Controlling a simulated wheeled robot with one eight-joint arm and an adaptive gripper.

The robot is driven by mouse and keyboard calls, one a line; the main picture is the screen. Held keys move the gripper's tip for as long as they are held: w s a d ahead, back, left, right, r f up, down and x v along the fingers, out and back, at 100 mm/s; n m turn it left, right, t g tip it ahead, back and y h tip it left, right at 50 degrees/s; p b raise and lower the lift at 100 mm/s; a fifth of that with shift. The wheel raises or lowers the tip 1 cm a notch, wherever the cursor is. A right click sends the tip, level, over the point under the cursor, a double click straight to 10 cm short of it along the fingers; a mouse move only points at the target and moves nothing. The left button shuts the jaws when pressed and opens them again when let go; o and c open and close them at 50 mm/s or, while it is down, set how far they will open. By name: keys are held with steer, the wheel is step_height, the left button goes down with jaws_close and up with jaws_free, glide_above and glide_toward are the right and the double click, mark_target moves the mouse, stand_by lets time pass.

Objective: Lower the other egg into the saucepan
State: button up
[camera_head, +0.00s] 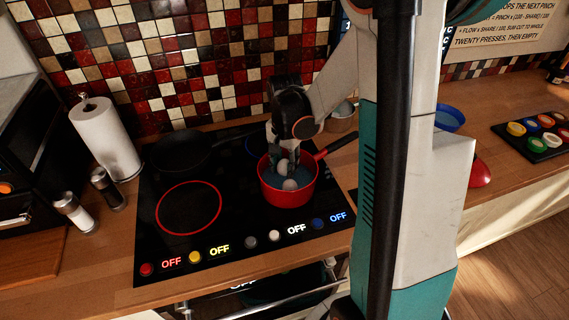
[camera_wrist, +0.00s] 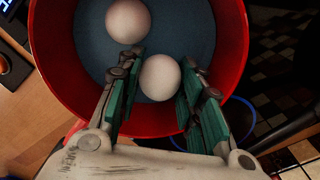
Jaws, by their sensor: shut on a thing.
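The red saucepan (camera_head: 287,198) stands on the black cooktop with blue-grey water inside. Its red wall circles the wrist view (camera_wrist: 238,50). My gripper (camera_head: 282,158) reaches down over the saucepan. In the wrist view my gripper (camera_wrist: 164,62) has its green-padded fingers on either side of a white egg (camera_wrist: 160,78), shut on it. This held egg (camera_head: 283,165) is within the saucepan's opening; I cannot tell whether it touches the water. The other egg (camera_wrist: 128,21) lies in the saucepan, apart from the held one, and shows in the head view (camera_head: 290,185).
A black frying pan (camera_head: 182,151) sits at the back left of the cooktop (camera_head: 240,230). The front left burner ring (camera_head: 189,208) is bare. The saucepan's dark handle (camera_head: 338,145) points back right. Paper towels (camera_head: 104,140) and two shakers stand left.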

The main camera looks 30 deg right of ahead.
steer(key=o, duration=1.1)
